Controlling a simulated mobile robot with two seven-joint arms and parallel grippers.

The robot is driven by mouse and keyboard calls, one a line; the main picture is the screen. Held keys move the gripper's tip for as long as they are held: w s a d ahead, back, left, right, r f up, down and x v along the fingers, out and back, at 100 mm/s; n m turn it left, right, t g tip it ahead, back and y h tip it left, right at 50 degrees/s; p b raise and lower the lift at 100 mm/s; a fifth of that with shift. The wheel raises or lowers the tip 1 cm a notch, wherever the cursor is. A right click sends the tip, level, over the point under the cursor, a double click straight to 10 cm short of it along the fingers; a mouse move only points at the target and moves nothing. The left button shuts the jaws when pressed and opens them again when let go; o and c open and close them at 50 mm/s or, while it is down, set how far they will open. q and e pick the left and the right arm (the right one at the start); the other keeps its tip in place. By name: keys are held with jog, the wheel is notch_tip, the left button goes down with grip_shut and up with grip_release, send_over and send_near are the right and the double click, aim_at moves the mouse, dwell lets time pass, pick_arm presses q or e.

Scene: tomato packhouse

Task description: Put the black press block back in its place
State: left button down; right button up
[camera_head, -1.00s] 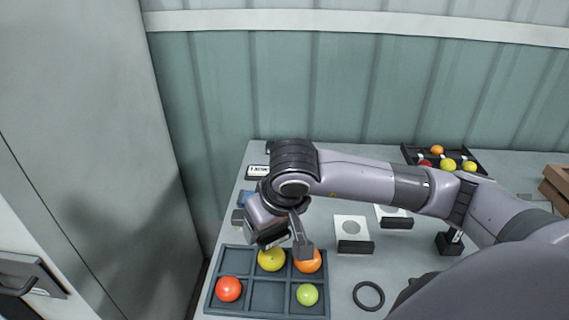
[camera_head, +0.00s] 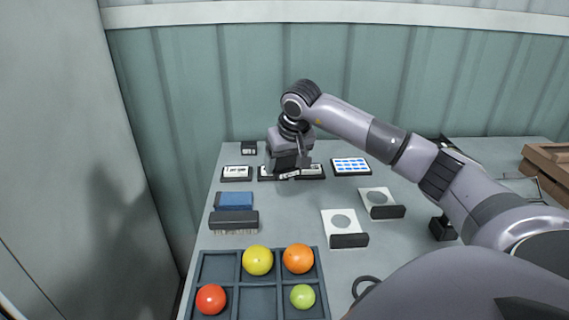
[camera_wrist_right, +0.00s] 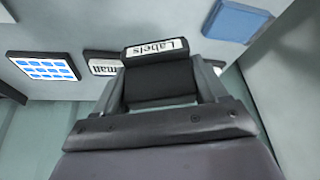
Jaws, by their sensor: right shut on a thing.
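My right gripper (camera_head: 289,170) is shut on the black press block (camera_wrist_right: 160,88), a dark block bearing a white strip that reads "Labels" in the right wrist view. In the head view the block's white strip (camera_head: 289,176) shows tilted under the gripper, at the back row of dark label holders. The gripper hides part of that row, and I cannot tell whether the block touches the table or a holder. My left gripper is not in view.
A labelled dark holder (camera_head: 237,173) and a blue-tiled screen (camera_head: 351,166) flank the gripper. In front are a blue pad (camera_head: 234,200), a brush (camera_head: 233,220), white cards (camera_head: 343,222) with dark blocks, and a tray (camera_head: 258,283) of tomatoes. The table's middle (camera_head: 285,215) is clear.

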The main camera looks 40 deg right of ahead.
aim_at(282, 197)
jog(key=shift+f+b, duration=0.65)
jog(key=shift+f, duration=0.25)
notch_tip(282, 197, down, 2)
jog(key=shift+a+f+b, duration=0.1)
jog(key=shift+f+b, duration=0.15)
jog(key=shift+b, duration=0.95)
notch_tip(282, 197, down, 2)
jog(key=shift+f+b, duration=0.1)
jog(key=shift+b, duration=0.4)
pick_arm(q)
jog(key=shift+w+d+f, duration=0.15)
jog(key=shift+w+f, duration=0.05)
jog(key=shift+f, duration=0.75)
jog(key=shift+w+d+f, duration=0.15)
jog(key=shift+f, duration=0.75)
pick_arm(e)
jog(key=shift+f, duration=0.55)
pick_arm(q)
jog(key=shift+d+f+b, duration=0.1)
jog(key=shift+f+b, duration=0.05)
jog(key=shift+b, duration=0.2)
pick_arm(e)
jog(key=shift+f, duration=0.4)
jog(key=o, duration=0.9)
jog(key=shift+c, duration=1.2)
